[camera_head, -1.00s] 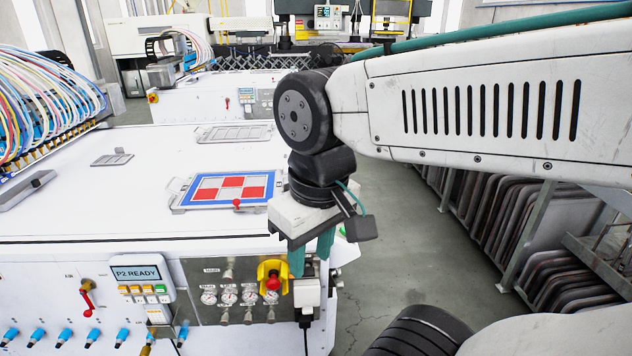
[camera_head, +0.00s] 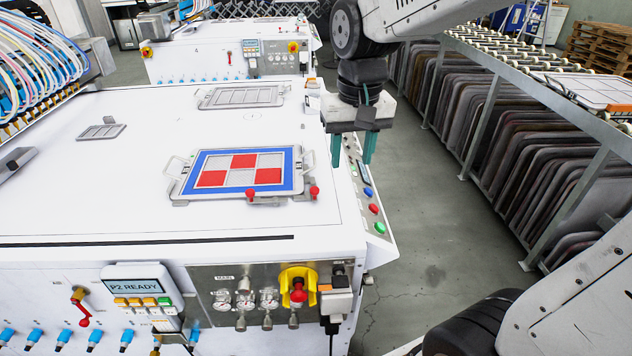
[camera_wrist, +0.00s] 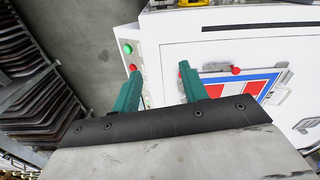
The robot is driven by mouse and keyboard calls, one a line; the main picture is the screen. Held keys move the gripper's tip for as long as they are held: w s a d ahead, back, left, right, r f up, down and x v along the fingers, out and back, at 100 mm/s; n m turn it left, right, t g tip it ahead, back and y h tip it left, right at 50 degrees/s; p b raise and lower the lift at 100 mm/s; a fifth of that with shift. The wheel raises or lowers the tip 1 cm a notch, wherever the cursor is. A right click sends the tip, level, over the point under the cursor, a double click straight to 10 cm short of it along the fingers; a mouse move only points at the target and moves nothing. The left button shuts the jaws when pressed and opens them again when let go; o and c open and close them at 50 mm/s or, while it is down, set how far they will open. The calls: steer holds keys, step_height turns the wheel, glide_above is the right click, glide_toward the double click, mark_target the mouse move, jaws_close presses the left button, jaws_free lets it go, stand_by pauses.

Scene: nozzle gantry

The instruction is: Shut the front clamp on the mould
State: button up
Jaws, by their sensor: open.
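The mould (camera_head: 220,190) lies flat on the white machine top, a blue frame around red and white squares. A red clamp knob (camera_head: 250,193) stands at its front edge; whether that clamp is open or shut I cannot tell. A second red knob (camera_head: 314,191) is near the mould's front right corner. My gripper (camera_head: 352,150) is open and empty, pointing down to the right of the mould, apart from it. In the wrist view my gripper (camera_wrist: 158,75) has its right finger near the mould's corner, and one red knob (camera_wrist: 236,70) shows beside it.
A button panel (camera_head: 372,205) with coloured buttons runs along the machine's right edge, below my gripper. A red and yellow stop (camera_head: 298,288) is on the front face. Metal frames (camera_head: 240,96) lie behind the mould. A rack of trays (camera_head: 490,150) stands across the aisle.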

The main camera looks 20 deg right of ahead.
steer(key=m, duration=0.2)
glide_above(314, 188)
steer(key=shift+g, duration=0.3)
step_height(314, 188, down, 9)
steer(key=shift+d+r, duration=0.1)
steer(key=shift+r, duration=0.1)
step_height(314, 188, down, 8)
steer(key=shift+r, duration=0.15)
steer(key=shift+c, duration=0.2)
jaws_close()
